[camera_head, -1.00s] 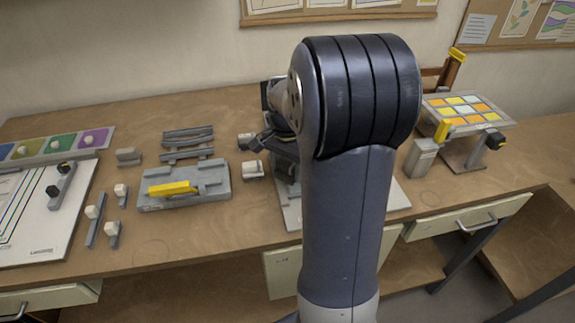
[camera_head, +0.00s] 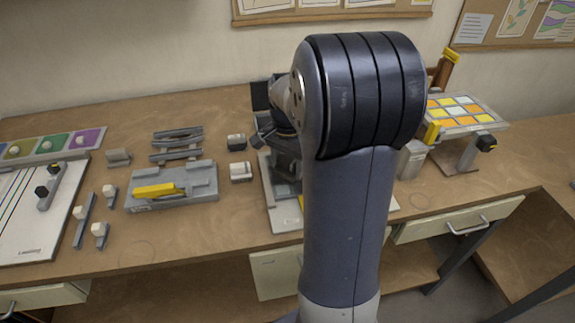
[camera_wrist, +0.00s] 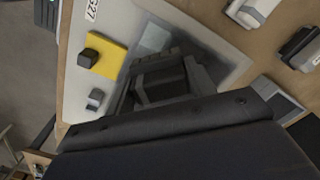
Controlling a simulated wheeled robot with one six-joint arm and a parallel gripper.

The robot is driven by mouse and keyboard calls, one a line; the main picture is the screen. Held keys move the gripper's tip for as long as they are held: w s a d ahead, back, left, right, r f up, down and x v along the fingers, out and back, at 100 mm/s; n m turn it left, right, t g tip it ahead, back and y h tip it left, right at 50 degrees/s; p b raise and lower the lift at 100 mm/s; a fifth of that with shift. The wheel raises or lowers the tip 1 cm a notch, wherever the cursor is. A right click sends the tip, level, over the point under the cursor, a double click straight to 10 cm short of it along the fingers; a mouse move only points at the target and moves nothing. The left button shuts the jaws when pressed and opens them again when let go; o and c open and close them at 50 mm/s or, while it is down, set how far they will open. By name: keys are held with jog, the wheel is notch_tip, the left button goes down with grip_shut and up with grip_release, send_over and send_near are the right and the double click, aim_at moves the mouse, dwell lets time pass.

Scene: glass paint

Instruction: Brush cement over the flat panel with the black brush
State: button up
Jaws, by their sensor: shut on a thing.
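In the wrist view my gripper (camera_wrist: 163,85) is low over a pale grey board (camera_wrist: 215,40). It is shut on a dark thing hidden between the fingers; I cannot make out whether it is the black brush. The board also shows under my arm in the head view (camera_head: 282,220). On it lie a yellow square with a dark knob (camera_wrist: 106,55), a small grey block with a dark knob (camera_wrist: 95,100) and a lighter square patch (camera_wrist: 153,38) beside the gripper. I cannot tell which of these is the flat panel. My arm hides much of the board in the head view.
Two small knobbed blocks, one white-topped (camera_head: 240,171) and one darker (camera_head: 236,142), stand left of the board. A grey fixture with a yellow bar (camera_head: 160,190) lies further left. A raised tray of coloured tiles (camera_head: 462,112) stands at right. The table's front edge is close.

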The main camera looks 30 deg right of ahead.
aim_at(288, 160)
jog(key=shift+r+p, duration=1.6)
jog(key=shift+r, duration=0.65)
jog(key=n, duration=0.1)
jog(key=a+n, duration=0.1)
jog(key=n, duration=0.2)
jog(key=shift+w+a+p, duration=0.25)
jog(key=shift+a+p, duration=0.05)
jog(key=shift+w+a+f+n+b, duration=0.1)
jog(key=shift+a+f+n+b, duration=0.25)
jog(key=shift+f+n, duration=0.35)
jog(key=shift+w+a+f+n+b, duration=0.1)
jog(key=shift+a+f+n+b, duration=0.3)
jog(key=shift+n, duration=0.55)
jog(key=shift+w+a+f+n+b, duration=0.15)
jog(key=shift+f+n+b, duration=0.1)
jog(key=shift+f+n, duration=0.5)
jog(key=shift+r, duration=0.2)
